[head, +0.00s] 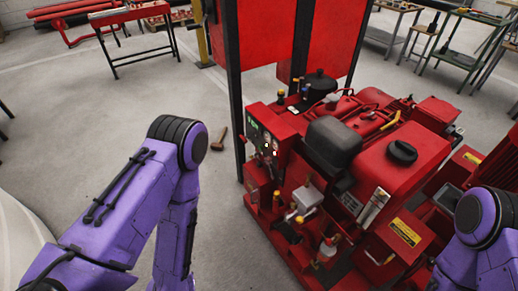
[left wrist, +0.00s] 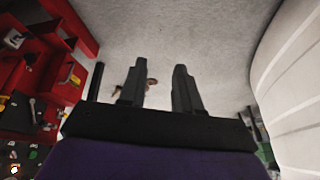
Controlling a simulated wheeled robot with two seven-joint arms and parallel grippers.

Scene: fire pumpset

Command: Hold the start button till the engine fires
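The red engine pumpset (head: 400,180) stands right of centre in the head view. Its control panel (head: 256,143) is at the near left corner, with green areas and small round fittings; I cannot tell which is the start button. In the left wrist view, part of the red machine (left wrist: 45,95) fills the left side. My left gripper (left wrist: 158,80) is open and empty there, pointing at the floor, apart from the machine. My right gripper is in neither view.
A mallet (head: 219,139) lies on the floor left of the machine. A black post (head: 236,110) and red panels (head: 270,32) rise behind the control panel. A red bench (head: 135,20) stands far left and worktables (head: 465,40) far right. Floor on the left is mostly clear.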

